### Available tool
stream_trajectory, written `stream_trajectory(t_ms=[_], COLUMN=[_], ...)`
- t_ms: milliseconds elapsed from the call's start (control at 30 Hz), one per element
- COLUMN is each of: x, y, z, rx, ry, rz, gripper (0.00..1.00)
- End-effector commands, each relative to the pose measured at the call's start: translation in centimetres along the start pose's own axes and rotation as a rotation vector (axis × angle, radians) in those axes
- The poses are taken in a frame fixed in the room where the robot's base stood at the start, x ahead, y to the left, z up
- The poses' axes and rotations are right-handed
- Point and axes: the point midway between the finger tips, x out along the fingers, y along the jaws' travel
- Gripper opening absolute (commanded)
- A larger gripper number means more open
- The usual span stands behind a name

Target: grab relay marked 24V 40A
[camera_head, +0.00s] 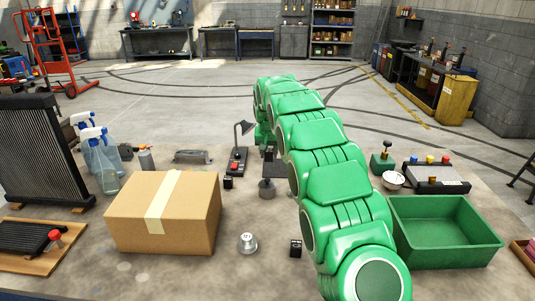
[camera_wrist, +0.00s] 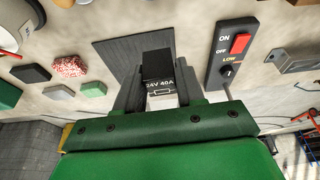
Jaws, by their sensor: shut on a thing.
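In the wrist view, a black relay (camera_wrist: 158,68) with white lettering that reads 24V 40A sits between the two dark fingers of my gripper (camera_wrist: 160,84). The gripper is shut on it, with a finger on each side. A dark square plate (camera_wrist: 112,52) lies behind and below the relay. In the head view, my green arm reaches over the bench and hides most of the gripper and the held relay. Two other small black blocks stand on the bench, one right of the carton (camera_head: 227,182) and one near the front (camera_head: 295,248); their markings are unreadable.
A switch panel (camera_wrist: 232,45) with a red button is close to the gripper's right in the wrist view. A cardboard box (camera_head: 163,218) stands left of my arm. A green bin (camera_head: 447,246) stands to the right. Spray bottles (camera_head: 103,165) and a radiator (camera_head: 38,150) are far left.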

Motion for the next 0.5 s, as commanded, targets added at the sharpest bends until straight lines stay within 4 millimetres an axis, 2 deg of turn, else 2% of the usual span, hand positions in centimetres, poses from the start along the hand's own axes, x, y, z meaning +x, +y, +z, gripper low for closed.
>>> stream_trajectory(t_ms=[500], x=[-3.9], y=[1.0], z=[4.5], rx=[0.0], ry=[0.0], rz=[0.0], gripper=[0.08])
